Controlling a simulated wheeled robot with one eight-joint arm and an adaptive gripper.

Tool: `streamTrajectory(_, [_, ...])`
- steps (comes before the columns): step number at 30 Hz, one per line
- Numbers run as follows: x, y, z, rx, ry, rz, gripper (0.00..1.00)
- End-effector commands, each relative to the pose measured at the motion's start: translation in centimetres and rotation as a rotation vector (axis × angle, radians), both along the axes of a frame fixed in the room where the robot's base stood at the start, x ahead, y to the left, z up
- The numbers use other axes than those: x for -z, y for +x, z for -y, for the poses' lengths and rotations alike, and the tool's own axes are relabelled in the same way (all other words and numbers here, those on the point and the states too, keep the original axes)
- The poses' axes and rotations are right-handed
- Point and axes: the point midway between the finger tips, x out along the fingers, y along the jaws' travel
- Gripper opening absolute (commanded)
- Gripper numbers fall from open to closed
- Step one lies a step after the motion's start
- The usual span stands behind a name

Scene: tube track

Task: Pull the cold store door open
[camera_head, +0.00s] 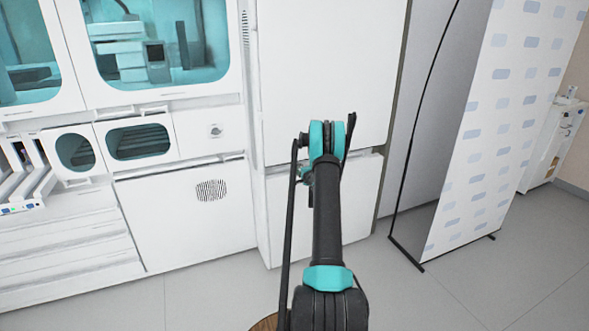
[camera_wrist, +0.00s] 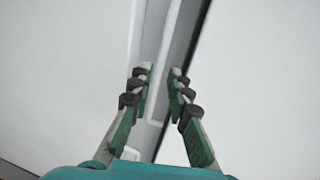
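A tall white cabinet stands in the middle of the head view, with a large upper door panel (camera_head: 330,65) and a lower panel (camera_head: 357,205). These look like the cold store front, but no label shows. My arm reaches toward the seam between them, and its end hides the gripper in the head view. In the wrist view my gripper (camera_wrist: 162,76) is open, its two fingers apart and close to a pale recessed strip (camera_wrist: 154,108) between white panels. A dark gap runs along the strip's right side. Nothing is clearly held; contact cannot be told.
White lab units with teal windows (camera_head: 160,45) stand to the left. Grey tiled floor (camera_head: 510,265) is free at the front right.

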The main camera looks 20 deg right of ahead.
Motion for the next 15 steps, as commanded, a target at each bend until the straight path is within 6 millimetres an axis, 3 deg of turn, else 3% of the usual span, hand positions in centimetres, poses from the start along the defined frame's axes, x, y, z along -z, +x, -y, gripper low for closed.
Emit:
streamTrajectory(6, [0.6, 2.8, -0.1, -0.001, 0.001, 0.0, 0.18])
streamTrajectory(15, [0.8, 3.8, -0.1, 0.0, 0.0, 0.0, 0.18])
